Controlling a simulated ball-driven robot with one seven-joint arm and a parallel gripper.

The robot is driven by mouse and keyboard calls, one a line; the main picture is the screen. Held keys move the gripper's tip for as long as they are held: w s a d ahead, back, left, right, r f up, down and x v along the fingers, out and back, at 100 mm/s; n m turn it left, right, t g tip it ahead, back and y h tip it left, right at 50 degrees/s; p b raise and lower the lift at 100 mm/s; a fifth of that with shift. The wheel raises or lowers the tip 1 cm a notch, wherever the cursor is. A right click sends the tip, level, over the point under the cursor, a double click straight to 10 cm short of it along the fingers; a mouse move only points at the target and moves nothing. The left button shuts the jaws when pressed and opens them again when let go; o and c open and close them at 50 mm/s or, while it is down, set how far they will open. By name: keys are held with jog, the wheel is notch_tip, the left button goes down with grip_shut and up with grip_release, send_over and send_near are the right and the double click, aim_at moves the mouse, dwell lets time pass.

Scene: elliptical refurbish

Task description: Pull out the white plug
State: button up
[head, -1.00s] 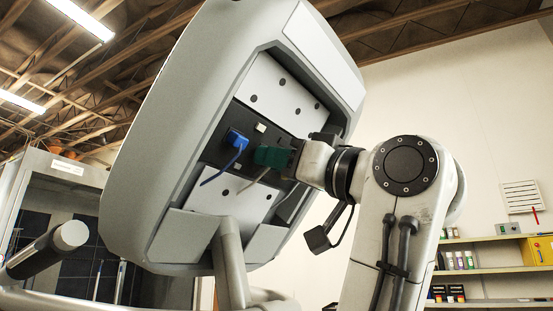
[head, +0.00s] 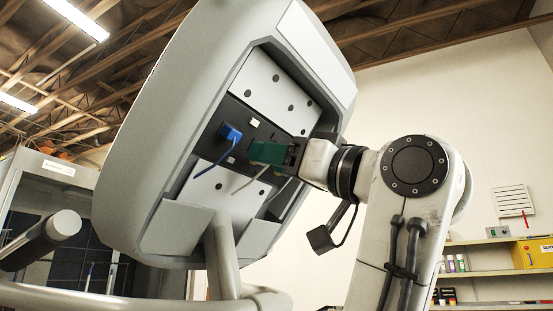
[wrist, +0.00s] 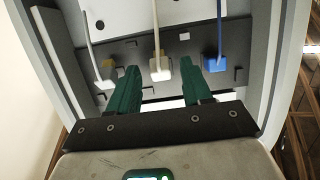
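The white plug (wrist: 160,68) sits in the dark socket strip inside the machine's open back, with its pale cable running up in the wrist view. In the head view my gripper hides the plug, and only its pale cable (head: 248,180) shows below the green fingers. My gripper (wrist: 158,82) is open, with one green finger on each side of the white plug and a visible gap on both sides. In the head view my gripper (head: 268,152) reaches in from the right.
A blue plug (wrist: 213,64) with a blue cable sits just right of the right finger in the wrist view; it also shows in the head view (head: 230,132). A third, pale plug (wrist: 105,75) is near the left finger. The recess walls (head: 170,226) surround the strip.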

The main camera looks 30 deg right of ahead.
jog(key=b+v, duration=0.4)
jog(key=v, duration=0.6)
jog(key=shift+s+d+f, duration=0.15)
jog(key=shift+s+d, duration=0.05)
jog(key=shift+s, duration=0.15)
dwell(0.4)
